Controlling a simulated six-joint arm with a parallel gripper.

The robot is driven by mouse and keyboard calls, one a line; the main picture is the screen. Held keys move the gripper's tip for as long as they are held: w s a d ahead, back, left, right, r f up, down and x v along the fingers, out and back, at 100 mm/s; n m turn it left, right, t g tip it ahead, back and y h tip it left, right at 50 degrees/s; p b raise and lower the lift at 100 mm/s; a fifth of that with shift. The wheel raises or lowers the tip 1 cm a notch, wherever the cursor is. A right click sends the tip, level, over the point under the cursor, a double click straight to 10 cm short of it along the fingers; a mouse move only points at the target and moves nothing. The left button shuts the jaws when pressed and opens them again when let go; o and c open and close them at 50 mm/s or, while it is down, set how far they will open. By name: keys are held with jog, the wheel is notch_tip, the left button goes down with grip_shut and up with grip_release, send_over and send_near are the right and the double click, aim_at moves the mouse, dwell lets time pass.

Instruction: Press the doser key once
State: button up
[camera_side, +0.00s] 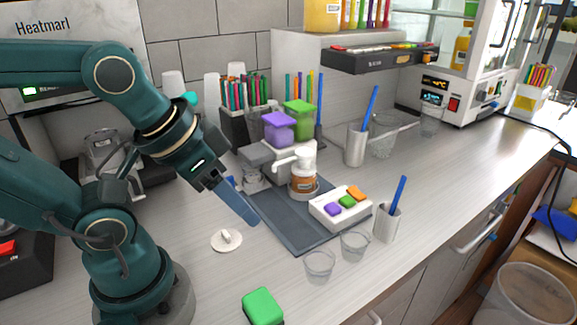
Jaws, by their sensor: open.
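A white key box (341,210) with purple, green and orange keys sits on the right part of a dark mat (285,222). I cannot read which key is the doser's. Behind it stands a brown jar (303,184) with a white pump-like top. Beside the jar is a grey machine with a purple block (278,127) and a green block (299,115) on top. My gripper (243,207) points down over the mat's left edge, open and empty, left of the jar and apart from the key box. One finger is mostly hidden behind the other.
Two clear cups (320,265) stand in front of the mat. A metal cup (387,222) with a blue stick is right of the key box. A white lid-like disc (226,240) and a green block (262,306) lie nearer the front.

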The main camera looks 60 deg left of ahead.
jog(key=shift+c, duration=0.3)
grip_shut()
dwell(1.6)
